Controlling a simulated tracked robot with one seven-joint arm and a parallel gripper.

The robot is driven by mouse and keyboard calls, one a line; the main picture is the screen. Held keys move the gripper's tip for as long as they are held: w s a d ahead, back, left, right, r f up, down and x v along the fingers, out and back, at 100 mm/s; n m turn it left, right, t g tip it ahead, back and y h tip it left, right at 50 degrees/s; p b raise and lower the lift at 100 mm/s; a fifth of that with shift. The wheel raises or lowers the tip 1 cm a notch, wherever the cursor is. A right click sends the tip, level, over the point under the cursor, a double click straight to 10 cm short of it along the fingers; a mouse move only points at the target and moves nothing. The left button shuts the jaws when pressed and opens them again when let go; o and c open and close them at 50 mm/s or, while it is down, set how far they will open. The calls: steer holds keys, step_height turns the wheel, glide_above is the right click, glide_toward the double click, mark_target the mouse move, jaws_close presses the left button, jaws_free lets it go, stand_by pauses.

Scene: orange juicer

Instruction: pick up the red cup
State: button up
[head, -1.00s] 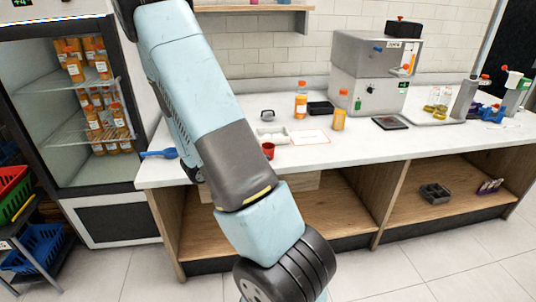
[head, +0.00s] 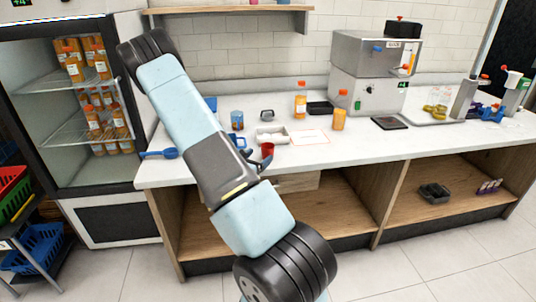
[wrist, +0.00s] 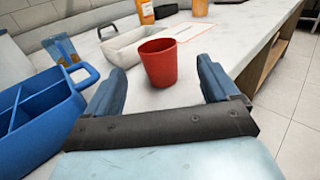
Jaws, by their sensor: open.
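The red cup (head: 267,149) stands upright on the white counter near its front edge. In the wrist view the red cup (wrist: 158,62) is centred just beyond the fingertips, between their lines. My gripper (wrist: 157,85) is open and empty, with one blue-grey finger on each side and the cup ahead. In the head view my gripper (head: 258,160) is partly hidden behind my arm, close beside the cup at the counter's front edge.
A white tray (wrist: 135,42) sits behind the cup, and a blue compartmented caddy (wrist: 35,115) is close on the left.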

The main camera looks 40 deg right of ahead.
mark_target(264, 150)
steer(key=shift+x, duration=3.95)
steer(key=shift+a, duration=0.1)
steer(key=shift+c, duration=0.5)
steer(key=c, duration=1)
steer(key=shift+o, duration=0.2)
steer(key=shift+w+r, duration=0.1)
steer(key=shift+r, duration=0.05)
